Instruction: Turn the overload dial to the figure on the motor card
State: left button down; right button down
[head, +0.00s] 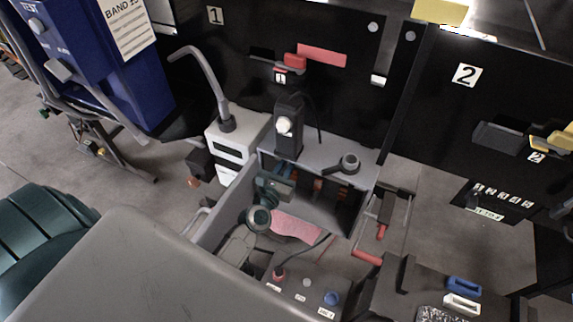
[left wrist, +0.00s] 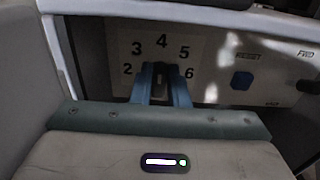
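In the left wrist view, the blue fingers of my left gripper (left wrist: 161,94) reach toward a pale dial plate (left wrist: 203,50) with the figures 2 to 6 in an arc. A dark dial knob (left wrist: 160,88) shows between the fingers, below the 4. I cannot tell whether both fingers touch it, and its pointer mark is hidden. In the head view, a blue and teal part that looks like my left gripper (head: 276,185) is inside the grey open box (head: 229,190). No card that I can identify as the motor card is readable. My right gripper is not in view.
A blue button (left wrist: 241,80) marked RESET and a dark FWD switch (left wrist: 306,86) are right of the dial. A blue cabinet (head: 85,60) stands at upper left, with a white card (head: 127,25) on it. Black panels marked 1 and 2 stand behind. Red handles (head: 367,258) project at right.

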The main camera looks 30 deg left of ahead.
pick_arm(q)
jog(key=shift+m, duration=0.3)
jog(key=shift+f+m+p, duration=0.45)
jog(key=shift+m+p, duration=0.7)
jog(key=shift+m, duration=4.7)
jog(key=shift+f+m+p, duration=0.5)
jog(key=shift+m+p, duration=0.65)
jog(key=shift+m, duration=4.65)
jog(key=shift+f+m+p, duration=0.45)
jog(key=shift+m+p, duration=0.7)
jog(key=shift+m, duration=5)
jog(key=c, duration=1.4)
grip_release()
